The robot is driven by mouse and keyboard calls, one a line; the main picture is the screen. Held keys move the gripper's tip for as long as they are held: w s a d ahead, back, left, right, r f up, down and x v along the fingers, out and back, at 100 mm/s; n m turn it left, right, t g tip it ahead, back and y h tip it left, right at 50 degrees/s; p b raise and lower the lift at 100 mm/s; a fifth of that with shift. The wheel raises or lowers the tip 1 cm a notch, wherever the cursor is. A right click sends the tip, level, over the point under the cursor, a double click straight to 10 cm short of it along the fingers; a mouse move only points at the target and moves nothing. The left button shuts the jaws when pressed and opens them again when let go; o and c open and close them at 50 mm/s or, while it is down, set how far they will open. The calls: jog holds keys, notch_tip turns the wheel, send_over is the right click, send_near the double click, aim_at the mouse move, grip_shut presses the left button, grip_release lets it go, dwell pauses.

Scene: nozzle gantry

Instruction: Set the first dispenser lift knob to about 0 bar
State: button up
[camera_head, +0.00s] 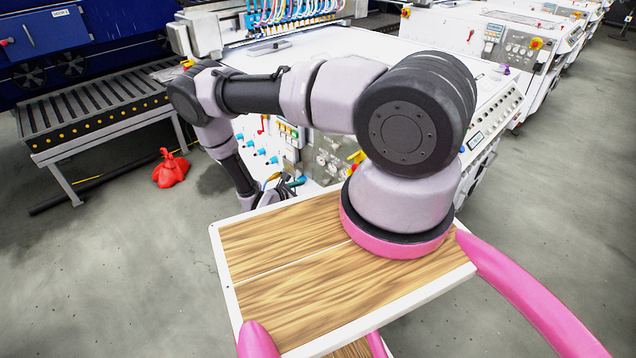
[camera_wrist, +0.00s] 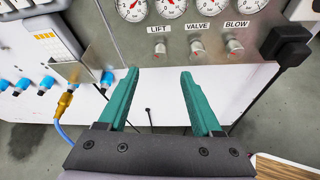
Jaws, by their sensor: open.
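The lift knob (camera_wrist: 161,51) is a small silvery knob under the LIFT label in the wrist view, on a grey metal panel (camera_wrist: 110,38). A round gauge (camera_wrist: 132,8) with a red needle shows above and left of it, cut by the top edge. Its reading is too small to tell. My gripper (camera_wrist: 158,75) has two teal fingers spread apart, with nothing between them. The fingertips point toward the panel, a little below the lift knob in the picture and apart from it. In the head view my gripper is mostly hidden beside the machine.
The valve knob (camera_wrist: 198,48) and blow knob (camera_wrist: 234,46) sit right of the lift knob. A black block (camera_wrist: 287,44) juts out at the right. Blue fittings (camera_wrist: 46,83) and a brass connector (camera_wrist: 65,101) are at the left. Red object (camera_head: 170,168) lies on the floor.

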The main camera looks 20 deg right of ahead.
aim_at(323, 183)
jog(key=x, duration=1)
jog(key=shift+w+d+f, duration=0.1)
jog(key=shift+d+f, duration=0.05)
jog(key=shift+d, duration=0.1)
grip_shut()
